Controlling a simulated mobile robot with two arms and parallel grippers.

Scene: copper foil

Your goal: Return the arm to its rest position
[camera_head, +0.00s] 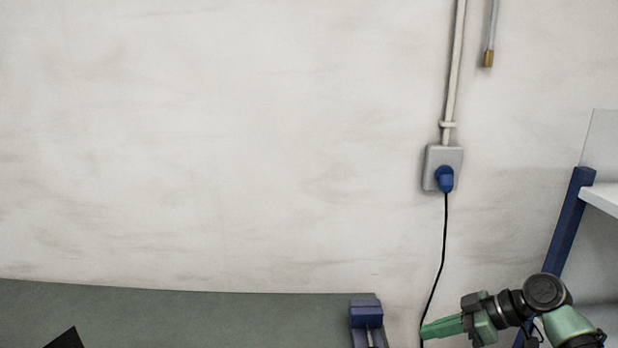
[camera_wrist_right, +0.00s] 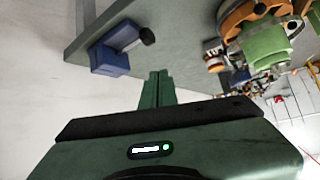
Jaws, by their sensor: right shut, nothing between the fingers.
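My right gripper (camera_head: 440,328) is at the lower right of the head view, its green fingers pointing left. It is shut and empty, and its closed fingers (camera_wrist_right: 156,88) also show in the middle of the right wrist view. The right arm comes in from the lower right corner. The fingers are in front of the wall, just right of the bench's right end. My left gripper does not show.
A grey-green bench (camera_head: 190,312) runs along the wall with a blue vise (camera_head: 367,315) at its right end. A black cable hangs from a blue plug (camera_head: 445,179) close to the right fingers. A blue-framed shelf (camera_head: 570,222) stands at the right.

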